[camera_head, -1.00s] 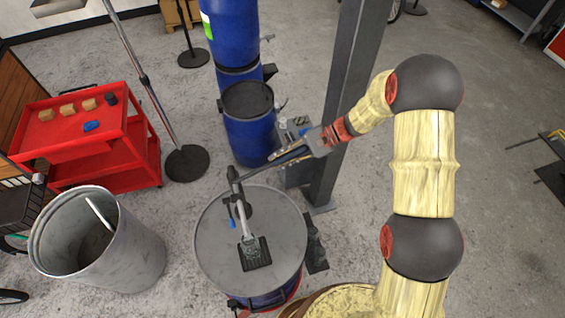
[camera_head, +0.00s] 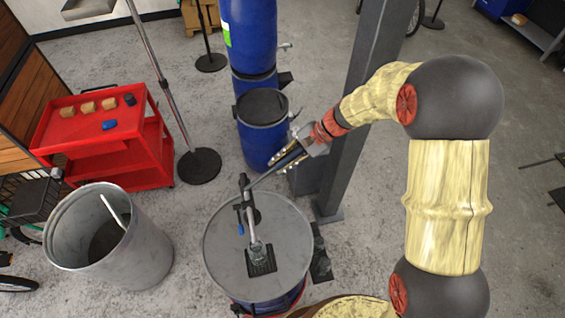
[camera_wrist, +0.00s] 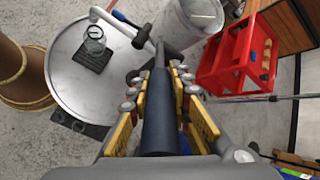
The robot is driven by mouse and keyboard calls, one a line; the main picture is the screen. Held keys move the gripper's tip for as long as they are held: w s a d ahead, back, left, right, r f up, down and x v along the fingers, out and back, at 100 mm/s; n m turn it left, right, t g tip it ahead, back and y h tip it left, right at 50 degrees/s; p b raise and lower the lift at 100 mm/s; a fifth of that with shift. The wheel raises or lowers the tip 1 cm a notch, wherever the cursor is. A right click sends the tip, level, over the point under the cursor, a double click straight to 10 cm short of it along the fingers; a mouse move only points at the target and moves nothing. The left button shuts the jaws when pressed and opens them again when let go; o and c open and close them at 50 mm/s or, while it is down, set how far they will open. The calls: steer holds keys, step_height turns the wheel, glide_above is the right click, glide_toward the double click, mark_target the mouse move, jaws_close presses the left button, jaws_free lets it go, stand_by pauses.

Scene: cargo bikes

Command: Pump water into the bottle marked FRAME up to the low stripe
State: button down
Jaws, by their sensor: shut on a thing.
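A grey drum lid (camera_head: 222,258) carries a hand pump (camera_head: 243,205) with a grey spout and a blue-tipped part. A clear glass bottle (camera_head: 257,252) stands upright on a black mat (camera_head: 262,268) near the spout end. The bottle (camera_wrist: 95,40) also shows in the wrist view, on the mat at upper left. I cannot read its marking, stripes or water level. My gripper (camera_head: 286,160) is shut on the pump's dark handle (camera_wrist: 160,125), with yellow finger pads on both sides. The handle rises at a slant from the pump toward my gripper.
A grey bin (camera_head: 150,250) stands left of the drum. A red cart (camera_head: 75,140) with small blocks is at upper left. Blue barrels (camera_head: 262,140) and a grey post (camera_head: 355,100) stand close behind my gripper. Open floor lies to the right.

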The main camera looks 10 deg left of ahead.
steer(key=shift+a+r, duration=0.1)
steer(key=c, duration=1.6)
jaws_free()
steer(key=v, duration=1.2)
steer(key=shift+w, duration=0.1)
